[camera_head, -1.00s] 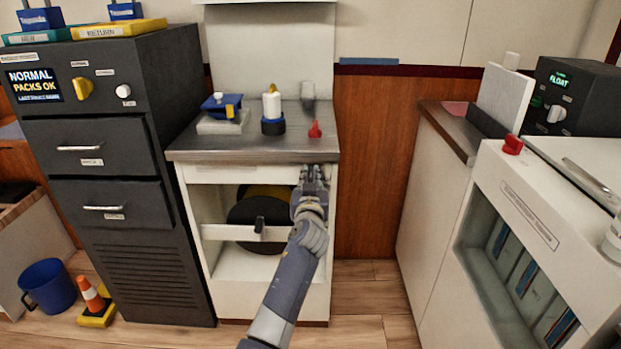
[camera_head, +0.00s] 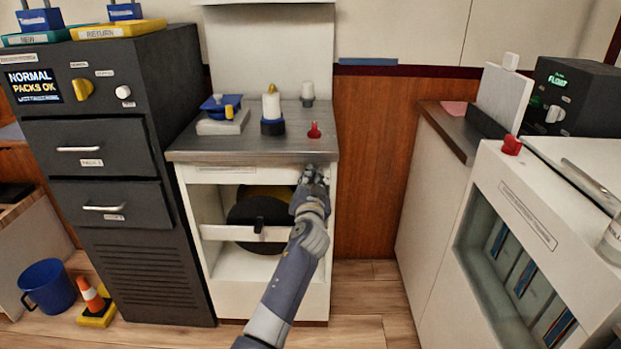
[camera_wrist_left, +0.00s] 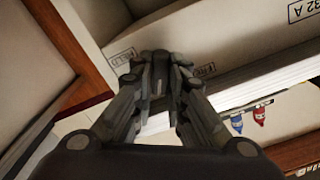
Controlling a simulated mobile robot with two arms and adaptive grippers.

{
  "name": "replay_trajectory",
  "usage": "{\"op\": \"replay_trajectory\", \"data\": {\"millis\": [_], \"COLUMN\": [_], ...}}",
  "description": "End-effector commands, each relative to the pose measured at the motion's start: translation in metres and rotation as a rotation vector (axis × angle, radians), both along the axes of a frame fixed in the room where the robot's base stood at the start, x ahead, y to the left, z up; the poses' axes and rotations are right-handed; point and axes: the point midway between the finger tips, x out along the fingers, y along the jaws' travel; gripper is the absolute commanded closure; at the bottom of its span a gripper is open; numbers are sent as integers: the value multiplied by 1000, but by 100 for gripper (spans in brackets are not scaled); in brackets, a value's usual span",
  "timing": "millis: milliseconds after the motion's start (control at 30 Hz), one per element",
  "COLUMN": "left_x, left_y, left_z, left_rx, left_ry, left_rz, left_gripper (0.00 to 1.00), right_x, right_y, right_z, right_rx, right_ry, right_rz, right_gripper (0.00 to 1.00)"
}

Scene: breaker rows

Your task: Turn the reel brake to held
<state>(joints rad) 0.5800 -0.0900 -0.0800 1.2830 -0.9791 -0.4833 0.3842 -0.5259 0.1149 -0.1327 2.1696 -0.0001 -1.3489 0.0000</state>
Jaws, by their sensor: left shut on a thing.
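The white reel cabinet (camera_head: 185,215) stands in the middle of the head view, with a dark reel (camera_head: 250,211) in its open bay. My left gripper (camera_head: 313,177) is at the upper right of its front, just below the metal top. In the left wrist view, my left gripper (camera_wrist_left: 158,82) is shut on a dark piece, the reel brake handle (camera_wrist_left: 154,62), mostly hidden between the fingers. A HELD label (camera_wrist_left: 122,57) lies left of it and a label that seems to read FREE (camera_wrist_left: 204,70) lies right. The handle's exact angle is hard to tell.
A red knob (camera_head: 314,130), a white-and-blue cylinder (camera_head: 271,108) and a blue-topped block (camera_head: 222,118) stand on the cabinet top. A dark drawer cabinet (camera_head: 110,180) is at left. A white counter unit (camera_head: 530,215) is at right. Wood floor between is clear.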

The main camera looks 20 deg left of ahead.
Motion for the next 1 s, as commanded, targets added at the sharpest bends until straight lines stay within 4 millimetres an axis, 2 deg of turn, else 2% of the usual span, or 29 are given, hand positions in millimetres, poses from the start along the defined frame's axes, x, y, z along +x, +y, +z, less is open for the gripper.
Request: {"op": "replay_trajectory", "data": {"millis": [600, 1000], "left_x": [1, 1], "left_y": [-1, -2], "left_z": [0, -2], "left_rx": [567, 878], "left_ry": [162, 252], "left_rz": [0, 0], "left_gripper": [100, 100], "right_x": [-8, -20], "right_y": [2, 0], "right_z": [-58, -99], "right_rx": [-1, -3], "right_ry": [43, 66], "right_rz": [6, 9], "right_gripper": [67, 67]}}
